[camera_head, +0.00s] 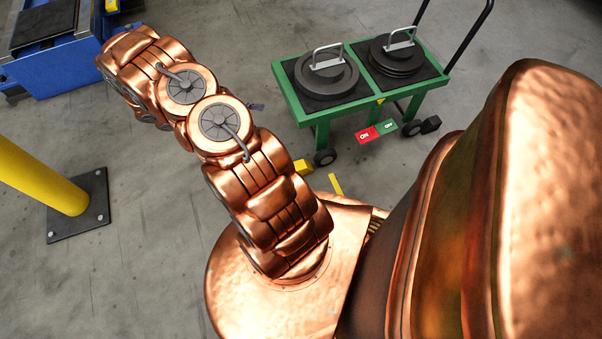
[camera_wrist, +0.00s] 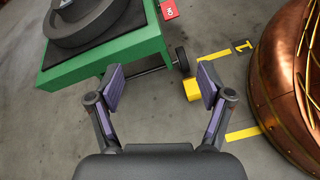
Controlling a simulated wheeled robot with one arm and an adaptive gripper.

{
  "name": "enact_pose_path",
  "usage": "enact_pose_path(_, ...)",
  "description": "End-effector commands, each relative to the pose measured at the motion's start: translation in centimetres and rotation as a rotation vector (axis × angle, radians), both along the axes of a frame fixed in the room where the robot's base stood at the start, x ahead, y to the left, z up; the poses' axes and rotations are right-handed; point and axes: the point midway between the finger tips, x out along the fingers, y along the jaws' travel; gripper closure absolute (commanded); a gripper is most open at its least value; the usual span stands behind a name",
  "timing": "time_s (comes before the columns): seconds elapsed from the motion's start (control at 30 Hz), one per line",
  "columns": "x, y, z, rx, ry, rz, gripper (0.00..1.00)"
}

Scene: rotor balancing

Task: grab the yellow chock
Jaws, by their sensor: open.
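The yellow chock (camera_head: 303,167) lies on the floor beside the front wheel of the green cart, partly hidden by my arm in the head view. In the wrist view the yellow chock (camera_wrist: 191,90) shows as a block just left of the right finger, which hides part of it. My gripper (camera_wrist: 160,84) is open, with nothing between its purple-padded fingers. The chock appears beyond the fingertips, towards the right finger. In the head view my gripper is almost wholly hidden behind the arm.
The green cart (camera_head: 361,97) carries dark discs with handles; its edge (camera_wrist: 110,58) lies close to the left finger in the wrist view. A black block (camera_head: 431,124) sits by another cart wheel. A yellow post (camera_head: 40,178) stands left. Yellow floor marks (camera_wrist: 214,56) lie near the chock.

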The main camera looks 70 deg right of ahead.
Motion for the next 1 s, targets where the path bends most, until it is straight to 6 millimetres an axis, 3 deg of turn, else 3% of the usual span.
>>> enact_pose_path(0.03,-0.6,-0.3,-3.2,0.011,0.022,0.010,0.21)
enact_pose_path(0.3,-3.0,-1.4,-15.0,0.072,0.110,0.085,0.21)
enact_pose_path(0.5,-5.2,-1.2,-23.0,0.126,0.159,0.133,0.21)
enact_pose_path(0.6,-6.1,-0.9,-26.0,0.148,0.175,0.152,0.21)
enact_pose_path(0.8,-7.1,-0.5,-29.0,0.174,0.192,0.173,0.21)
enact_pose_path(1.0,-8.1,-1.3,-29.9,0.178,0.193,0.174,0.21)
